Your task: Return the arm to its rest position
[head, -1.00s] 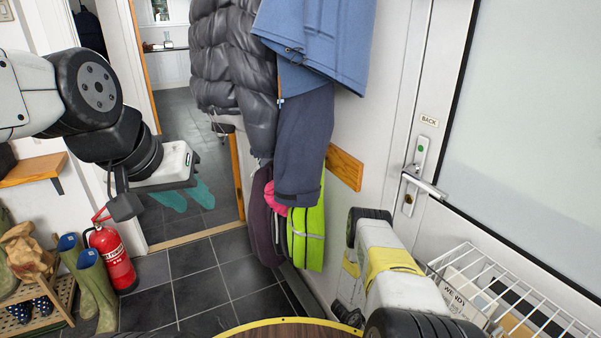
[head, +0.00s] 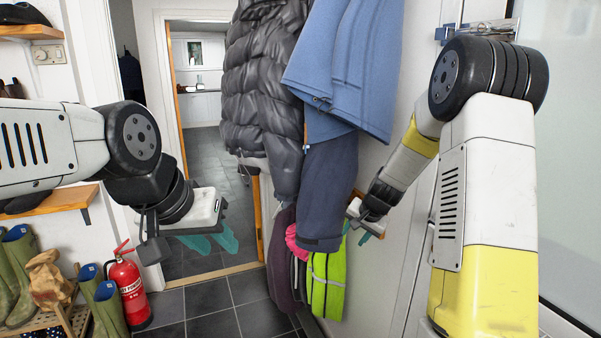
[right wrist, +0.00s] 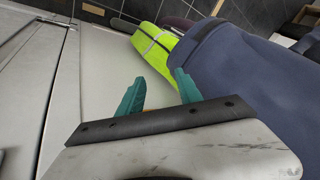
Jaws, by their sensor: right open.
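My right arm, white with yellow bands, rises at the right of the head view and bends down to the right gripper (head: 366,228). That gripper is beside the hanging coats, close to the door side. In the right wrist view its two teal fingers (right wrist: 160,92) are apart with nothing between them. My left arm comes in from the left, and the left gripper (head: 208,243) hangs in front of the doorway. Its teal fingers show partly below the wrist, with nothing seen between them.
A grey puffer jacket (head: 262,90), blue coats (head: 345,70) and a lime hi-vis item (head: 328,283) hang near my right gripper. A fire extinguisher (head: 130,290) and wellies (head: 108,308) stand at lower left. The tiled floor (head: 212,300) between is clear.

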